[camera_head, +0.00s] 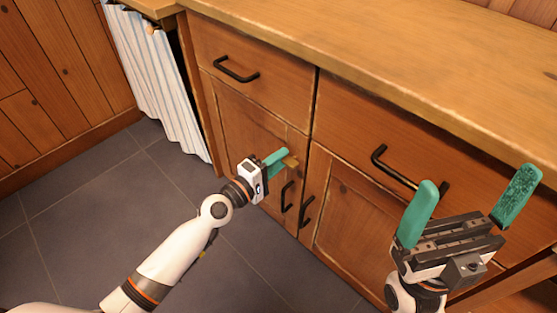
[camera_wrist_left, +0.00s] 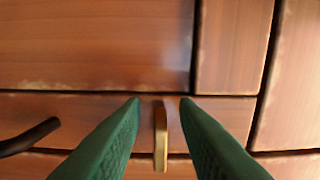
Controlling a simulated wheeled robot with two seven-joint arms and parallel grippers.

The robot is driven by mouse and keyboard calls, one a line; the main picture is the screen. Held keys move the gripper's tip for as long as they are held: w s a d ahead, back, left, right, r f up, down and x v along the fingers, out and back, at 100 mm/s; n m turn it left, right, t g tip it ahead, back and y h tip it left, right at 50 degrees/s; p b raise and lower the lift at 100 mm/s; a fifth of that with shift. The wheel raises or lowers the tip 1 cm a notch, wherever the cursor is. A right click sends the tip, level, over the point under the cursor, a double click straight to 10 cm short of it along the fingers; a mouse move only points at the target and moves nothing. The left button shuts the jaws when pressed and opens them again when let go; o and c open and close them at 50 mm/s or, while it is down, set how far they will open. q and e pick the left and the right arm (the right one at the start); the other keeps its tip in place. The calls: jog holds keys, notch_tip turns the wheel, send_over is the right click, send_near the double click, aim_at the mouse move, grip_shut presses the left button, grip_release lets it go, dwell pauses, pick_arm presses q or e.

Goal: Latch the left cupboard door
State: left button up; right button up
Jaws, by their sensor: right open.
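The left cupboard door (camera_head: 232,112) is a wooden panel below the left drawer and looks flush with the cupboard front. A small brass latch (camera_head: 291,162) sits near its upper right edge, above the door handles. In the left wrist view the latch (camera_wrist_left: 160,140) is a narrow upright bar. My left gripper (camera_head: 279,157) is at the latch, its green fingers (camera_wrist_left: 160,101) on either side of the bar, with a gap on both sides. My right gripper (camera_head: 468,203) is open and empty in front of the right drawer, its fingers wide apart.
Black door handles (camera_head: 287,196) (camera_head: 307,209) hang just below the latch. Black drawer handles (camera_head: 236,70) (camera_head: 392,168) stick out above the doors. A wooden countertop (camera_head: 400,50) overhangs. A striped curtain (camera_head: 158,80) hangs at left; the tiled floor (camera_head: 90,205) is clear.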

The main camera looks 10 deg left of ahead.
pick_arm(q)
jog(key=b+v, duration=0.2)
jog(key=v, duration=1)
dwell(0.4)
